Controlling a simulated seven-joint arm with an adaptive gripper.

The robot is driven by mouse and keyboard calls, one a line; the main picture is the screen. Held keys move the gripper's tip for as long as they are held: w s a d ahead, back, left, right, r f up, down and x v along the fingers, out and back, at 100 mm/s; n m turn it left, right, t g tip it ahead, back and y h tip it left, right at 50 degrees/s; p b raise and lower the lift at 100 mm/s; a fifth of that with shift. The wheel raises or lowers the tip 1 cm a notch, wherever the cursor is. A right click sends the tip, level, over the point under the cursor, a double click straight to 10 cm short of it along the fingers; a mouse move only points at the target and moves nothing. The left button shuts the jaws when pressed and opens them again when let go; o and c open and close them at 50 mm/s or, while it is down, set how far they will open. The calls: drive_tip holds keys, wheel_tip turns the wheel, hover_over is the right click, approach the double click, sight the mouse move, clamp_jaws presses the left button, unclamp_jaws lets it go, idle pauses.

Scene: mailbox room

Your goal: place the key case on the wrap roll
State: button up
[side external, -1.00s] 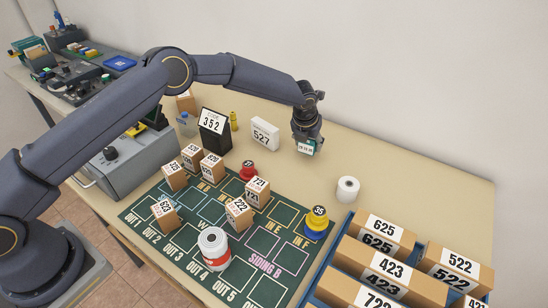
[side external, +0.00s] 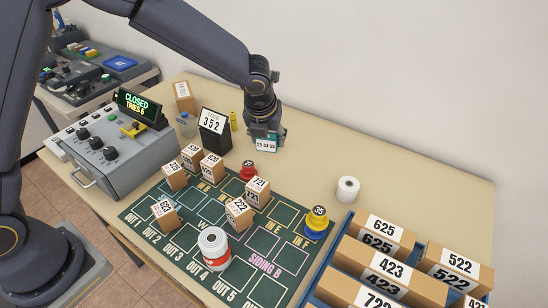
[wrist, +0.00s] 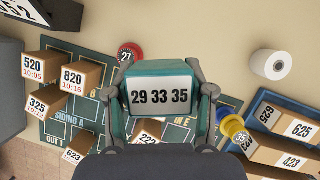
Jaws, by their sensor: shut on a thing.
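My gripper (side external: 264,135) is shut on a teal key case (side external: 265,145) with a white label reading 29 33 35. It holds the case over the back of the table, beside the black 352 sign. In the wrist view the key case (wrist: 161,96) sits between both fingers (wrist: 160,92). A white roll with a red band (side external: 213,247) stands on the green board. I cannot tell which roll is the wrap roll.
The green board (side external: 262,243) holds several numbered cartons, a red knob piece (side external: 248,171) and a blue-yellow one (side external: 317,223). A blue rack of cartons (side external: 385,262) stands front right. A grey control box (side external: 112,150) is at left. Table around the plain roll is clear.

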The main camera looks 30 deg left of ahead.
drive_tip(key=s+a+r+n+g+y, duration=0.1)
drive_tip(key=s+r+n+g, duration=0.15)
drive_tip(key=s+n, duration=0.7)
drive_tip(key=s+a+r+n+g+y, duration=0.1)
drive_tip(key=s+r+n+g, duration=0.2)
drive_tip(key=s, duration=1.3)
drive_tip(key=s+a+r+n+g, duration=0.1)
drive_tip(key=s+r+n, duration=0.45)
drive_tip(key=s, duration=0.65)
hover_over(204, 237)
drive_tip(key=shift+t+y, duration=0.25)
drive_tip(key=shift+y, duration=0.05)
drive_tip(key=f, duration=0.6)
drive_tip(key=d+f, duration=0.1)
drive_tip(key=f, duration=0.2)
drive_tip(key=shift+f, duration=0.35)
drive_tip(key=shift+w+f, duration=0.2)
drive_tip(key=shift+f, duration=0.05)
drive_tip(key=shift+w+d+f, duration=0.1)
drive_tip(key=shift+f, duration=1.55)
